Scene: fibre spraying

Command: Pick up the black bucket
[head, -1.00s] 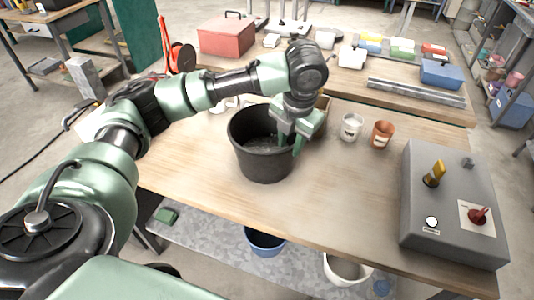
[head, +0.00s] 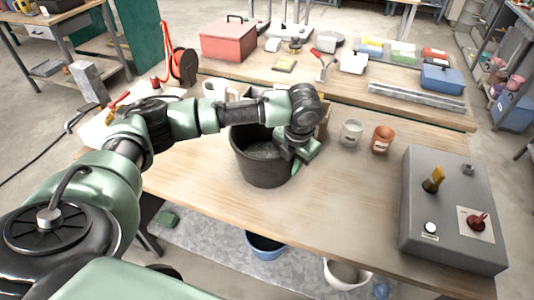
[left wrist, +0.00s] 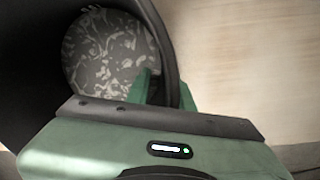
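The black bucket (head: 262,167) stands upright on the wooden workbench, left of its middle. My left gripper (head: 293,166) is down at the bucket's right rim, and my arm covers part of the bucket's far side. In the left wrist view the bucket (left wrist: 170,35) fills the upper left, with a grey mottled surface inside it. There one finger of my left gripper (left wrist: 168,92) is inside the wall and the other outside. The fingers sit close together with the wall between them. My right gripper does not show.
A white cup (head: 351,132) and an orange cup (head: 382,139) stand to the right of the bucket. A grey control box (head: 455,208) takes the bench's right end. A blue bucket (head: 265,246) and a white bucket (head: 346,273) are below. The bench front is clear.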

